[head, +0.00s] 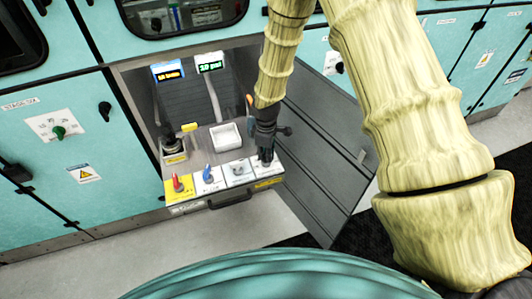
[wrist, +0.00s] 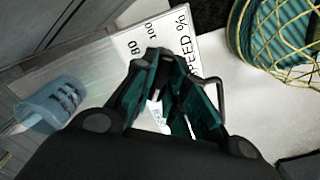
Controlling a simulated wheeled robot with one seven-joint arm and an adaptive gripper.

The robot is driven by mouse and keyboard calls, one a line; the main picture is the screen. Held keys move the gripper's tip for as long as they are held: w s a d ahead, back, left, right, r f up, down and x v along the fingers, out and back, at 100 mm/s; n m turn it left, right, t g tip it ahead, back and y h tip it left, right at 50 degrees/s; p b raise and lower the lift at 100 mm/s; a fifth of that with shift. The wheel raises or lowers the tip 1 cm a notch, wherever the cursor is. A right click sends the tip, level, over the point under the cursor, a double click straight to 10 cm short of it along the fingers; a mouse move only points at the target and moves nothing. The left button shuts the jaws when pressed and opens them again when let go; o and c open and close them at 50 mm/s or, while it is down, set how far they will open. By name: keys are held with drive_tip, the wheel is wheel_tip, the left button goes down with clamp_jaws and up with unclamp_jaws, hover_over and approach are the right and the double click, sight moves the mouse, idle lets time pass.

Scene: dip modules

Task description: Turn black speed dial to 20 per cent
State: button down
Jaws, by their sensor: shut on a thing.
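My gripper (head: 266,155) reaches down onto the right end of a pull-out control panel (head: 213,170). In the wrist view its dark green fingers (wrist: 168,75) close over the speed dial's place on a white label plate (wrist: 215,50) reading "80", "100" and "SPEED %". The gripper is shut on the black speed dial. The dial's body is hidden by the fingers in both views. A small pale patch shows between the fingers, but the dial's setting cannot be read.
A red knob (head: 177,185), a blue knob (head: 208,176) and a grey knob (head: 238,170) stand left of my gripper. A white tray (head: 226,137) sits behind them. Orange (head: 168,72) and green (head: 209,62) displays stand at the back. A grey open panel (head: 325,150) is to the right.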

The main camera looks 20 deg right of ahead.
drive_tip(key=n, duration=0.3)
drive_tip(key=shift+d+n, duration=0.1)
drive_tip(key=shift+n, duration=0.3)
drive_tip(key=shift+n+p, duration=0.45)
drive_tip(key=shift+n, duration=1.25)
drive_tip(key=c, duration=1.4)
unclamp_jaws()
drive_tip(key=shift+c, duration=0.2)
wheel_tip(320, 180, up, 12)
